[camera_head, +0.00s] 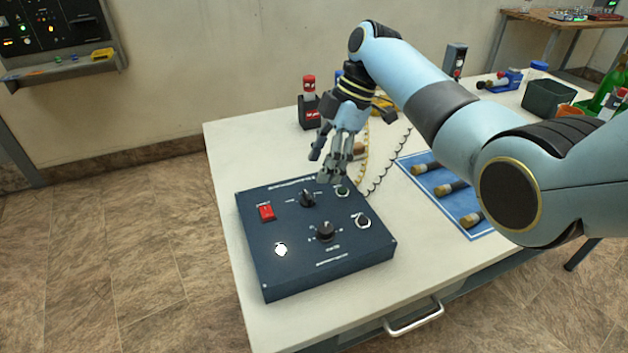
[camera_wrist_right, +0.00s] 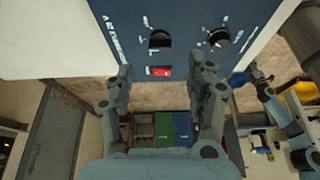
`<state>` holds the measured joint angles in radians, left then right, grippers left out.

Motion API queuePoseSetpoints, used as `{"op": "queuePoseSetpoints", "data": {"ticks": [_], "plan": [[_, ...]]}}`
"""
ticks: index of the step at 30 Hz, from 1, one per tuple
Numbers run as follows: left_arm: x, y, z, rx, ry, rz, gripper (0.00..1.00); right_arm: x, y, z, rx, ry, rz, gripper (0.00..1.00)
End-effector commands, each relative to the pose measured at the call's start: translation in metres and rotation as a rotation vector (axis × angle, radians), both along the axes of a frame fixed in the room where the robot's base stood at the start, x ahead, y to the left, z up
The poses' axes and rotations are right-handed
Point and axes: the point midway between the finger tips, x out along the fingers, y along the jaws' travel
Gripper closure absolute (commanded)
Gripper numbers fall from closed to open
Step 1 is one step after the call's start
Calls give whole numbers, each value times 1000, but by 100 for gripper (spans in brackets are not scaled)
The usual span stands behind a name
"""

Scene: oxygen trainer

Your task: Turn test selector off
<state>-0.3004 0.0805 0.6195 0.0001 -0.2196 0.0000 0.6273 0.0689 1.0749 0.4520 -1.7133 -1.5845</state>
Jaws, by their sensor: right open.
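The dark blue trainer box (camera_head: 300,275) lies on the table and fills the top of the right wrist view (camera_wrist_right: 195,12). The labels are too small to read, so I cannot tell which knob is the test selector. My right gripper (camera_head: 325,168) is open and empty, above the box's far edge. In the right wrist view its spread fingers (camera_wrist_right: 165,72) flank the red switch (camera_wrist_right: 160,71). My left gripper (camera_wrist_right: 252,76) seems to show small there.
A blue mat (camera_head: 435,180) with cylindrical parts lies to the right. A red-topped device (camera_head: 309,85) stands behind. The table's left strip is bare.

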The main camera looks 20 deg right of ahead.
Motion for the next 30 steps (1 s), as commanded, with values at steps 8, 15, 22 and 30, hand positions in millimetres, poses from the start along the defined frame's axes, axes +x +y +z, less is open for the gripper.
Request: {"op": "queuePoseSetpoints", "data": {"ticks": [8,15,22,30], "plan": [[1,0,0,0,-1,0,60,1,-17,42,0,0,0,44],[1,-1,0,-1,-1,0,60,1,-20,49,0,0,0,44],[1,-1,0,-1,-1,0,60,1,-20,49,0,0,0,44],[1,-1,0,-1,-1,0,60,-22,-25,24,-40,26,-106,44]]}}
